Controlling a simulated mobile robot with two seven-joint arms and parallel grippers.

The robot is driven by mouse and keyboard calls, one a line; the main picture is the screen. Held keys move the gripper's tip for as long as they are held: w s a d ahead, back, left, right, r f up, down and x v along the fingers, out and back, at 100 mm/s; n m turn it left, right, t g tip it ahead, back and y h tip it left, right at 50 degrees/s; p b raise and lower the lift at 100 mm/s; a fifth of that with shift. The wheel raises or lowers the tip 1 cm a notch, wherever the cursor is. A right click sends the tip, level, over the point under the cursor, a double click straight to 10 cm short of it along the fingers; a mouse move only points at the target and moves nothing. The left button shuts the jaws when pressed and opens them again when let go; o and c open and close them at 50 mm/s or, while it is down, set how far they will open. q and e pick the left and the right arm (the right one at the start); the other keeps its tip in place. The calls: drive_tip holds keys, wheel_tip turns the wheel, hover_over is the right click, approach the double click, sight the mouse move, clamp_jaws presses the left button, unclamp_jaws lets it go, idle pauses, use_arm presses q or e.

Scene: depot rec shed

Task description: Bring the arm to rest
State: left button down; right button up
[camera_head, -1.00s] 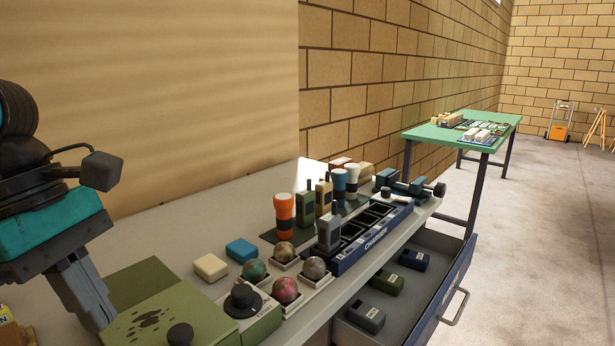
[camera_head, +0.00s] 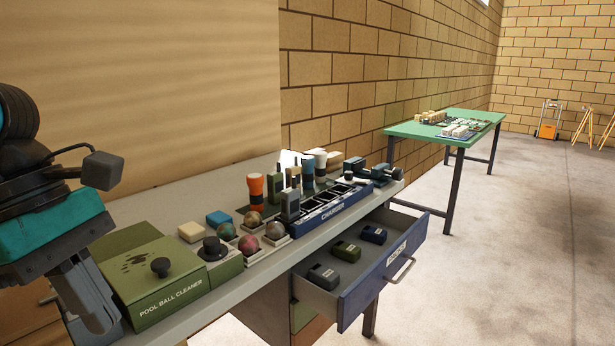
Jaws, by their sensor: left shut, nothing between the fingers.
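My left gripper (camera_head: 92,302) hangs at the left edge of the head view, pointing down, shut and empty. It is in front of the left end of the grey workbench (camera_head: 217,321), beside the green pool ball cleaner box (camera_head: 165,290). I cannot tell whether it touches the bench. My right gripper is not in view.
Several balls (camera_head: 249,246), torches (camera_head: 256,190) and a blue charger (camera_head: 333,212) stand on the bench. An open drawer (camera_head: 385,278) holding battery packs juts out to the right. A green table (camera_head: 408,131) stands farther back.

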use_arm(q)
drive_tip(key=w+d+r+n+g+h, duration=0.1)
drive_tip(key=d+r+n+g+h, duration=0.15)
drive_tip(key=d+n+h, duration=1.05)
drive_tip(key=w+a+f+n+t+y, duration=0.1)
drive_tip(key=w+f+n+t, duration=0.25)
drive_tip(key=n+t, duration=0.4)
drive_tip(key=w+a+f+n+t+p, duration=0.1)
drive_tip(key=w+f+n+t, duration=0.25)
drive_tip(key=n+t, duration=0.45)
drive_tip(key=w+a+f+n+t+y, duration=0.1)
drive_tip(key=w+a+f+n+t, duration=0.1)
drive_tip(key=f+n+t, duration=0.5)
drive_tip(key=a+f+n+g+y, duration=0.1)
drive_tip(key=a+f+n+y, duration=0.3)
drive_tip(key=f+n+y, duration=0.55)
drive_tip(key=s+a+f+n+g+y, duration=0.1)
drive_tip(key=s+f+n+g, duration=0.2)
drive_tip(key=s+f, duration=0.3)
drive_tip(key=s+a+f+n+g+y, duration=0.1)
drive_tip(key=s+f+n+g, duration=0.3)
drive_tip(key=f, duration=0.7)
drive_tip(key=shift+s+f+n+y, duration=0.25)
drive_tip(key=shift+s+n+y, duration=0.4)
drive_tip(key=shift+s+n, duration=0.45)
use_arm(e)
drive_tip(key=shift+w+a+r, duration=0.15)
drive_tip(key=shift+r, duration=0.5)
